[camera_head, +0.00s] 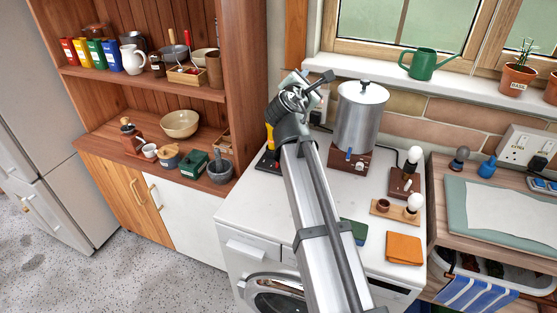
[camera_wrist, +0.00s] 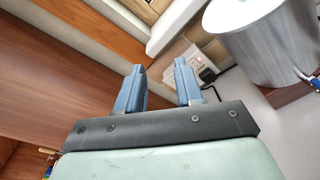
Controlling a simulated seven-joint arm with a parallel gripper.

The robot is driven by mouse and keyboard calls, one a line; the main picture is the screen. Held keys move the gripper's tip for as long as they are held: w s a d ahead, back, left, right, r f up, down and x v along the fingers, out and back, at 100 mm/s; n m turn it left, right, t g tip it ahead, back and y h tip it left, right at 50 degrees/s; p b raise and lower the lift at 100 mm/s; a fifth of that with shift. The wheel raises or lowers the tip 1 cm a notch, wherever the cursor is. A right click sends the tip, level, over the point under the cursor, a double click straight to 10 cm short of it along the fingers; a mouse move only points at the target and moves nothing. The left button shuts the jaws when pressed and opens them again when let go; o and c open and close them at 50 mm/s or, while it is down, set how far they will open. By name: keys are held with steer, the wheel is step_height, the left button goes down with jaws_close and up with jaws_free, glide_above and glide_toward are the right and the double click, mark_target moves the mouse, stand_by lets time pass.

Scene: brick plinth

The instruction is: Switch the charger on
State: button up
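My gripper (camera_head: 300,88) is up near the back wall above the white worktop. In the wrist view my gripper (camera_wrist: 160,66) has its two blue fingers apart, with nothing between them. A pale wall socket (camera_wrist: 190,64) shows beyond the fingers, with a black plug (camera_wrist: 208,75) at its right side; its switches are too small to read. The fingers look apart from it. In the head view the socket (camera_head: 320,104) is partly hidden by my arm. A black and yellow device (camera_head: 268,156), perhaps the charger, sits on the worktop left of my arm, partly hidden.
A steel urn (camera_head: 360,113) stands close right of my gripper, also large in the wrist view (camera_wrist: 265,40). A wooden shelf unit (camera_head: 245,90) rises at left. Light bulbs on wooden bases (camera_head: 403,182) and an orange cloth (camera_head: 404,248) lie at right. Another socket (camera_head: 520,147) is far right.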

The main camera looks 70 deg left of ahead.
steer(key=s+a+f+n+g, duration=0.1)
steer(key=s+a+f+n, duration=0.1)
steer(key=s+f, duration=0.55)
steer(key=s+a+f+n+g, duration=0.1)
steer(key=s+a+f+n, duration=0.1)
steer(key=s+f, duration=0.6)
steer(key=n+t, duration=0.2)
steer(key=t, duration=0.1)
glide_toward(277, 161)
steer(key=x, duration=0.3)
steer(key=shift+w, duration=0.2)
steer(key=x, duration=0.6)
steer(key=shift+a, duration=0.15)
steer(key=shift+w+a, duration=0.45)
steer(key=shift+w, duration=0.05)
steer(key=shift+c, duration=0.4)
jaws_close()
